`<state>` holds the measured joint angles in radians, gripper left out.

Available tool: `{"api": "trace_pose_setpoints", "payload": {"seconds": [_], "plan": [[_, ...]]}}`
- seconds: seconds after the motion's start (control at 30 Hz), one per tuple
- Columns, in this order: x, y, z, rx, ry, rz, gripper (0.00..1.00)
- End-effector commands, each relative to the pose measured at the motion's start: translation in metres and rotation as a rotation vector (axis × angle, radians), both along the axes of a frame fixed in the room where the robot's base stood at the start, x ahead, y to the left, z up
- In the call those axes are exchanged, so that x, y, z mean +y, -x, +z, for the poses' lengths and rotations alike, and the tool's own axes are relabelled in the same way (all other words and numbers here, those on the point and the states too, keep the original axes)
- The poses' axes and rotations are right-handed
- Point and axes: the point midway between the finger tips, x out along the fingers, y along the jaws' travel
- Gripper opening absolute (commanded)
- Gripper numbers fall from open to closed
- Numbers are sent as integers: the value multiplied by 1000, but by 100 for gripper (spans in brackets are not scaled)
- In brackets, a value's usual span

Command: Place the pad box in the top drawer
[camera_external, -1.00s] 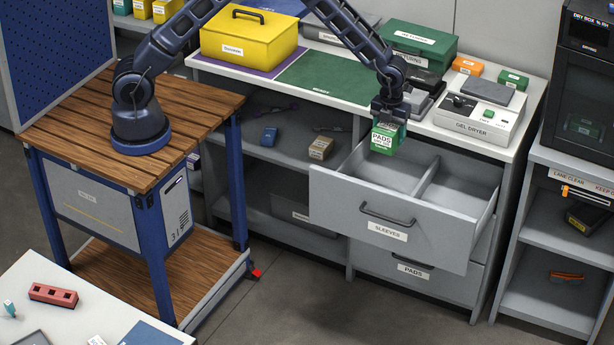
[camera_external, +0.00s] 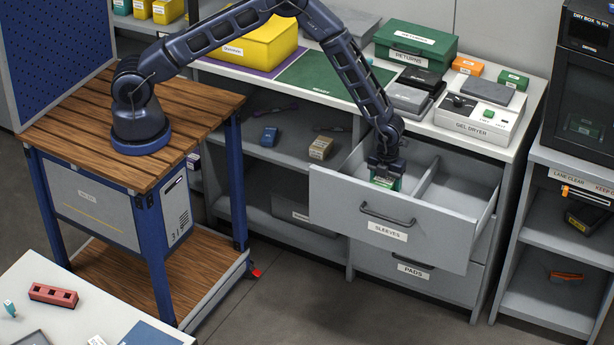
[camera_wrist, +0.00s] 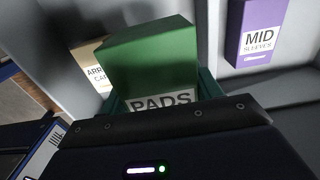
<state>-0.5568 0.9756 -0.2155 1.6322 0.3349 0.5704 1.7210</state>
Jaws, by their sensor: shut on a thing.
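The green pad box (camera_external: 384,183) is in my gripper (camera_external: 386,174). In the wrist view the box (camera_wrist: 152,62) shows its green top and a white PADS label. My gripper is shut on it and is down inside the left compartment of the open top drawer (camera_external: 385,220), behind its front wall. The drawer front is labelled SLEEVES. The box's underside is hidden, so I cannot tell whether it touches the drawer floor.
A divider (camera_external: 426,180) splits the drawer; its right compartment looks empty in the outside view. The wrist view shows a purple MID SLEEVES box (camera_wrist: 259,35) and a tan box (camera_wrist: 95,68). A lower drawer labelled PADS (camera_external: 415,272) is shut. The gel dryer (camera_external: 478,122) stands above.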

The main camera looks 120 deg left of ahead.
Motion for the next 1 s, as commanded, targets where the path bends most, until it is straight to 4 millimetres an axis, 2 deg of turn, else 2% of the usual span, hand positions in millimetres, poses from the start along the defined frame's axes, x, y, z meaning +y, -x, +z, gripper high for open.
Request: {"api": "trace_pose_setpoints", "payload": {"seconds": [0.1,0.37,0.63,1.0], "plan": [[0,0,-18,1,0,0,38],[0,0,-33,0,0,0,38],[-1,0,-67,1,1,-1,38],[0,0,-72,-1,0,0,38]]}}
